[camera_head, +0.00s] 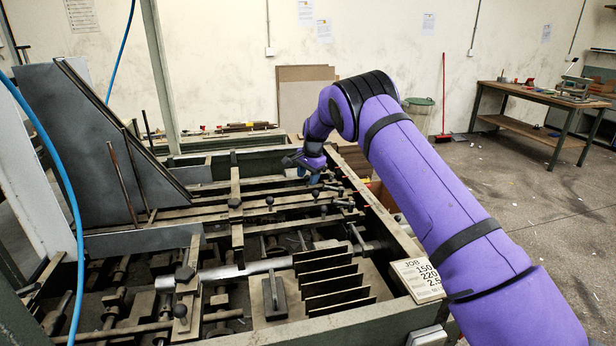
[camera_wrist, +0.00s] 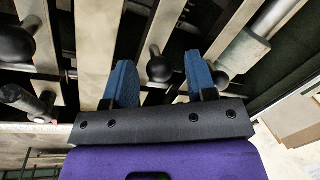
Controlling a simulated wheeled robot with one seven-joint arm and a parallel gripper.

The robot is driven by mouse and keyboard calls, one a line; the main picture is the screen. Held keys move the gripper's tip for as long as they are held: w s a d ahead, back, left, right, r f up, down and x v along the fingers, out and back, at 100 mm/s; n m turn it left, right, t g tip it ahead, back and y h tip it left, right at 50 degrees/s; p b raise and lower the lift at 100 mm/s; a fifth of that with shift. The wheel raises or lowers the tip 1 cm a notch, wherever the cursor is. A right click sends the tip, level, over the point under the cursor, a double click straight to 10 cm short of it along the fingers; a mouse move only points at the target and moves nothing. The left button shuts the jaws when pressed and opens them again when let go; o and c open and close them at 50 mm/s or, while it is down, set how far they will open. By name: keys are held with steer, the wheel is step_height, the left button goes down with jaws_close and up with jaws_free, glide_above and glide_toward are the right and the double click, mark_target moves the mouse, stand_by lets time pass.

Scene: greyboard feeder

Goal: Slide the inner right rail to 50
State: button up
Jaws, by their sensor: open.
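The feeder (camera_head: 395,232) is a dark metal frame with several pale rails and bars, some carrying black ball knobs. My gripper (camera_head: 313,168) is over its far right part, with my purple arm reaching in from the right. In the wrist view the two blue fingers (camera_wrist: 160,72) are apart. A black ball knob (camera_wrist: 159,69) on a short stem shows between them, in front of a pale rail (camera_wrist: 168,18). I cannot tell whether the fingers touch it. Which bar is the inner right rail is not clear, and no scale reading is legible.
Another black knob (camera_wrist: 15,43) and a metal cylinder (camera_wrist: 243,52) flank the fingers. A job card (camera_head: 418,280) sits on the feeder's right edge. Several upright dark plates (camera_head: 335,282) stand at the front. A workbench (camera_head: 540,97) stands far right, with open floor before it.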

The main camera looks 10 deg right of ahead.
steer(key=shift+c, duration=0.4)
jaws_close()
steer(key=shift+s, duration=0.65)
steer(key=shift+w, duration=0.15)
steer(key=shift+o, duration=0.4)
jaws_free()
step_height(320, 180, up, 11)
steer(key=s+d, duration=0.1)
steer(key=shift+s+f, duration=0.2)
steer(key=shift+s, duration=0.2)
